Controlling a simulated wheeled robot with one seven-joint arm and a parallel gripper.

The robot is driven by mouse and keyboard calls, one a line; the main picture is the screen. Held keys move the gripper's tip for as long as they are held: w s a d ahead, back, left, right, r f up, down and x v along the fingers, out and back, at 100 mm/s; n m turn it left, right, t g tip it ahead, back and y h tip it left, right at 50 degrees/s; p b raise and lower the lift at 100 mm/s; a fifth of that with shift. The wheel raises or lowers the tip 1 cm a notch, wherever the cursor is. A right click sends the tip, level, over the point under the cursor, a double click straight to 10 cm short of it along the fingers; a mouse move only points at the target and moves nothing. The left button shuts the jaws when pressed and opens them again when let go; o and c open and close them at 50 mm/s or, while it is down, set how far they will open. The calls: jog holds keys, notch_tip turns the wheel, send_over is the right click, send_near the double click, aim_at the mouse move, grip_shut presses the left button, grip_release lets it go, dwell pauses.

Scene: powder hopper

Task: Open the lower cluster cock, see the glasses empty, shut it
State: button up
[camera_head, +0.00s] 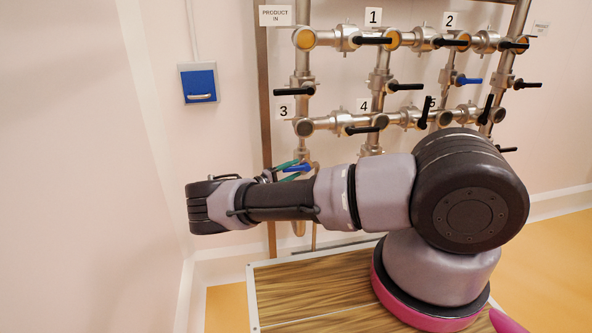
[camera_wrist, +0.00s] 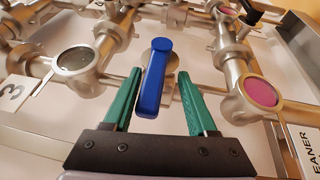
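A cock with a blue lever handle (camera_wrist: 153,85) sits on a short steel pipe in the wrist view. In the head view the blue handle (camera_head: 298,168) shows low on the left pipe, below the label 3. My gripper (camera_wrist: 158,72) is open, its green fingers on either side of the handle, with a gap showing on each side. I cannot tell how deep the fingers reach around it. A dark round sight glass (camera_wrist: 76,59) is to the left and a magenta one (camera_wrist: 262,92) to the right. In the head view, upper glasses look amber (camera_head: 305,39) and a lower one grey (camera_head: 304,128).
Several black lever handles (camera_head: 372,41) and another blue one (camera_head: 468,81) stand out from the pipes. A blue wall box (camera_head: 199,83) hangs at left. My arm hides part of the lower pipework. The wood-patterned surface (camera_head: 310,290) is in front.

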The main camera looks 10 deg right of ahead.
jog(key=v, duration=0.9)
jog(key=shift+a, duration=0.2)
jog(key=shift+s+f, duration=0.1)
